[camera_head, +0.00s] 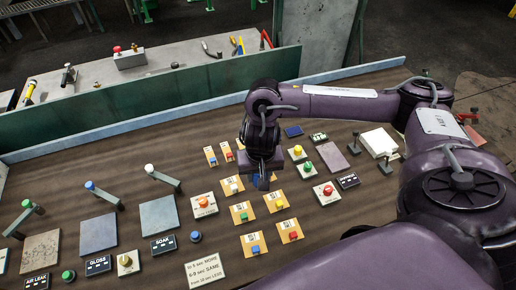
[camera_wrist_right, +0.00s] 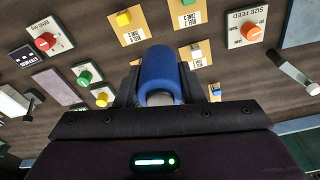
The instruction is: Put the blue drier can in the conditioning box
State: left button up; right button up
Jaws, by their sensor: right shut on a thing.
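The blue drier can (camera_wrist_right: 160,68) is a smooth blue cylinder with a pale hollow end, seen in the right wrist view. My right gripper (camera_wrist_right: 160,88) is shut on it, with one dark finger on each side. In the head view my right gripper (camera_head: 262,172) hangs over the middle of the control panel, and a small part of the blue can (camera_head: 262,183) shows beneath it. The rest of the can is hidden by the gripper there. I cannot make out a conditioning box in either view. My left gripper is not in view.
The brown panel (camera_head: 130,195) carries buttons on orange and white plates, levers and flat pads. A white block (camera_head: 378,142) stands at its right. A raised pale blue edge (camera_head: 200,106) and a green wall (camera_head: 150,94) run behind, with a grey bench (camera_head: 185,60) beyond.

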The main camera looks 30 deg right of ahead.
jog(key=f, duration=0.4)
jog(key=shift+s+f, duration=0.2)
jog(key=b, duration=0.5)
send_over(259, 205)
jog(key=f, duration=0.7)
jog(key=shift+s+a+f, duration=0.1)
jog(key=shift+s+a, duration=0.05)
jog(key=shift+s, duration=0.1)
notch_tip(259, 205, down, 3)
jog(key=shift+f+b, duration=0.15)
jog(key=shift+b, duration=0.2)
jog(key=shift+f, duration=0.25)
jog(key=o, duration=1.1)
jog(key=shift+f, duration=0.15)
